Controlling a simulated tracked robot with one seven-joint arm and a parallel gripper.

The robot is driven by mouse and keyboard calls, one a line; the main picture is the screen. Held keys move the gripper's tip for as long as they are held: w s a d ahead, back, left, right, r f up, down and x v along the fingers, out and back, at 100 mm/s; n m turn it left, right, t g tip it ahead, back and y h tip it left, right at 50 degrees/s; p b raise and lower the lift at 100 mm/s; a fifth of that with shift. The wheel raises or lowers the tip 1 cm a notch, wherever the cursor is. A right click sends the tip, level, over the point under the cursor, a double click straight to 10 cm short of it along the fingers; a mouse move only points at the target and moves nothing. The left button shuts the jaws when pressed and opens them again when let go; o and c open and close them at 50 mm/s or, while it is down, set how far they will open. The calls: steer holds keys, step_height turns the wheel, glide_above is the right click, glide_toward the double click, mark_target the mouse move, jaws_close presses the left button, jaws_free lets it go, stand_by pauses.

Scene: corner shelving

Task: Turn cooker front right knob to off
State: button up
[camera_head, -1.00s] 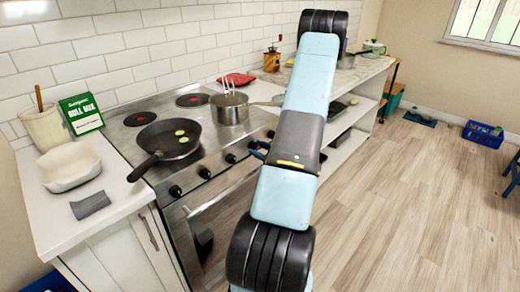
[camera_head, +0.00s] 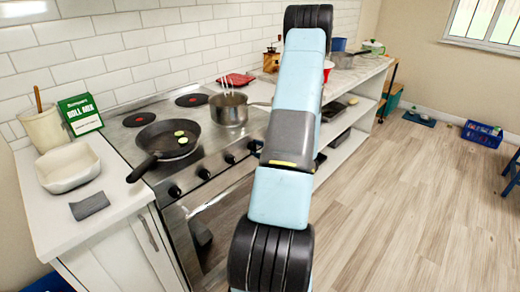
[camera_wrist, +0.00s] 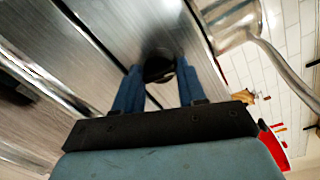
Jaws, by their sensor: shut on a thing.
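The steel cooker (camera_head: 217,192) stands against the tiled wall, with a row of black knobs along its front. Left knobs (camera_head: 174,191) are in plain view; my arm covers the right end of the row in the head view. In the wrist view, my gripper (camera_wrist: 159,70) has its two blue fingers closed on either side of a dark round knob (camera_wrist: 158,63) on the steel panel. The knob's marking is hidden, so its setting cannot be read.

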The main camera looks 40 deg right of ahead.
steer(key=shift+n, duration=1.2)
steer(key=shift+a, duration=0.1)
steer(key=o, duration=1)
steer(key=s, duration=0.4)
steer(key=s+d, duration=0.1)
steer(key=s, duration=0.8)
steer(key=shift+s+d+r, duration=0.25)
steer(key=shift+s+r, duration=0.1)
steer(key=shift+s, duration=0.05)
